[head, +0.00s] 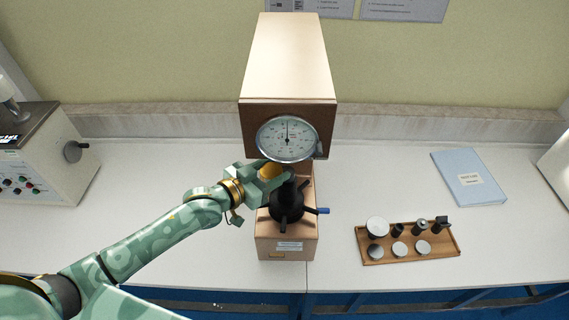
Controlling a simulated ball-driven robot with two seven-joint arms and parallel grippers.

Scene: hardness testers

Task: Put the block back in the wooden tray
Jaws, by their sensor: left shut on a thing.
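The hardness tester (288,75) stands in the middle of the bench, with a round dial on its front. My left gripper (284,174) is in the gap below the dial, just above the dark anvil post and handwheel (286,205). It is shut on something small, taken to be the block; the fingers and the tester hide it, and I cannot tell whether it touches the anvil. The wooden tray (440,251) lies on the bench to the right of the tester. It holds several grey discs and dark cylindrical pieces. My right gripper is out of view.
A blue folder (468,177) lies behind the tray at the right. Another machine with knobs (45,155) stands at the left. The handwheel's blue-tipped handle (322,211) sticks out to the right. The white bench between tester and tray is clear.

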